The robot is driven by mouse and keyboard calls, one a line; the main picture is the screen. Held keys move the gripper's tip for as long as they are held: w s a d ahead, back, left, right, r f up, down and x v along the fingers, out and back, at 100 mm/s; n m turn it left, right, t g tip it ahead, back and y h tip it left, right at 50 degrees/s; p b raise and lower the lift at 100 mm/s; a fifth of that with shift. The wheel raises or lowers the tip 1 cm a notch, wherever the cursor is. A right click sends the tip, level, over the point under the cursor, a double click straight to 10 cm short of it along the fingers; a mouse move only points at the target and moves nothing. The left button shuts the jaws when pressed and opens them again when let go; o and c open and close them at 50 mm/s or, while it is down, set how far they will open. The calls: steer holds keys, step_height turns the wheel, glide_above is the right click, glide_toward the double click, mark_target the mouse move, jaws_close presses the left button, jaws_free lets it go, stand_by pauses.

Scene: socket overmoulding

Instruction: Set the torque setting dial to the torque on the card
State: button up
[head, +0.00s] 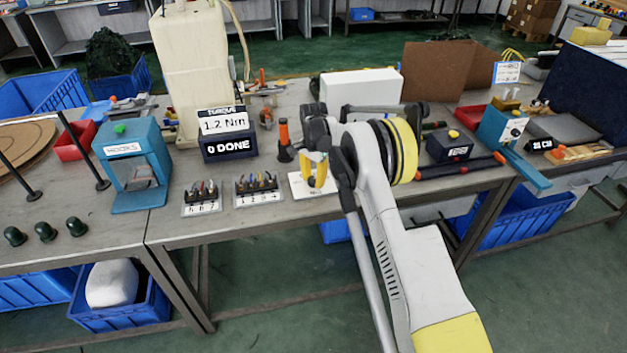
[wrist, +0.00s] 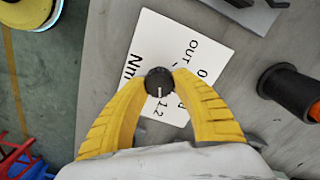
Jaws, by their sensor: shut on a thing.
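The torque card (head: 223,122) stands on a dark block at the back of the bench in the head view and reads 1.2 Nm. The torque dial is a small black round knob (wrist: 160,81) on a white plate (wrist: 205,42) printed with Nm, OUT and numbers. A short white mark on the knob points down the wrist picture, towards the printed 1.2. My gripper (wrist: 160,82) has its yellow fingertips shut on the knob from both sides. In the head view my gripper (head: 316,178) is over the white plate (head: 302,188) and hides the knob.
A black-and-orange tool (head: 285,140) stands close to my gripper; it also shows in the wrist view (wrist: 292,92). Two racks of small tools (head: 258,190) lie left of the plate. A block reading 0 DONE (head: 229,147) is behind them. A white box (head: 360,92) stands further back.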

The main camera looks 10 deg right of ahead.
mark_target(314, 179)
stand_by(0.4)
steer(key=o, duration=1.2)
step_height(314, 179, up, 12)
